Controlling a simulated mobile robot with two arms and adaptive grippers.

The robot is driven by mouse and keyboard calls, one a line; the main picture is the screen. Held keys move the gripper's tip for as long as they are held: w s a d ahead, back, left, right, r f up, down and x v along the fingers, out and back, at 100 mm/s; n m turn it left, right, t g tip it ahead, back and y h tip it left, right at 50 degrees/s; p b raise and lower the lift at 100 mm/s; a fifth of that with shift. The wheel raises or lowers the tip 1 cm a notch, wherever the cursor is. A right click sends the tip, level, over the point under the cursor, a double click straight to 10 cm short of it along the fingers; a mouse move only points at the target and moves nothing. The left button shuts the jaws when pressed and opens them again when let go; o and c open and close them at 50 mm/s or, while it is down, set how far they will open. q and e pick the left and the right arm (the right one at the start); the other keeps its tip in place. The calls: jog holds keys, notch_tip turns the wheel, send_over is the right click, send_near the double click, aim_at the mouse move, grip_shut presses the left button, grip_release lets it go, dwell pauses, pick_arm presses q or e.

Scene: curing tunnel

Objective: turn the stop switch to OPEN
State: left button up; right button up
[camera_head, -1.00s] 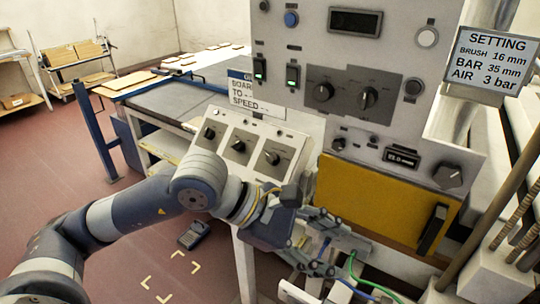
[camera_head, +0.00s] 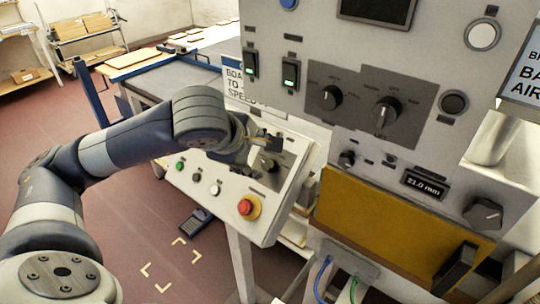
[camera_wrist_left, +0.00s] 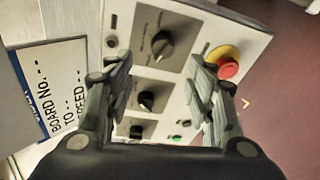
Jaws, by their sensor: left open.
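My left gripper (camera_head: 262,146) is over the upper part of the sloped switch panel (camera_head: 205,171), partly hiding its switches. In the left wrist view the open, empty gripper (camera_wrist_left: 160,78) faces the panel. Three black rotary switches on grey plates show there: a near-corner switch (camera_wrist_left: 163,45), a middle switch (camera_wrist_left: 146,101) and a far switch (camera_wrist_left: 136,131). The switch nearest the red button (camera_wrist_left: 228,68) also shows in the head view (camera_head: 271,162), beside my gripper. I cannot read the labels, so I cannot tell which is the stop switch. My right gripper is out of view.
The upright cabinet (camera_head: 430,128) with two black selector knobs stands behind and right of the sloped panel. A red push button (camera_head: 246,207) on yellow sits on the panel's lower part. A yellow cover (camera_head: 385,222) is at right. Open floor (camera_head: 130,235) lies at left.

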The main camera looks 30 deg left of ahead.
aim_at(265, 164)
pick_arm(q)
jog(key=p+x, duration=0.1)
jog(key=x, duration=0.4)
jog(key=shift+f, duration=0.35)
jog(key=p+x, duration=0.1)
jog(key=x, duration=0.1)
jog(key=shift+w+f, duration=0.2)
jog(key=shift+w, duration=0.1)
jog(key=shift+w+f, duration=0.25)
jog(key=shift+f, duration=0.1)
jog(key=c, duration=0.8)
jog(key=shift+f, duration=0.1)
jog(key=shift+c, duration=1.3)
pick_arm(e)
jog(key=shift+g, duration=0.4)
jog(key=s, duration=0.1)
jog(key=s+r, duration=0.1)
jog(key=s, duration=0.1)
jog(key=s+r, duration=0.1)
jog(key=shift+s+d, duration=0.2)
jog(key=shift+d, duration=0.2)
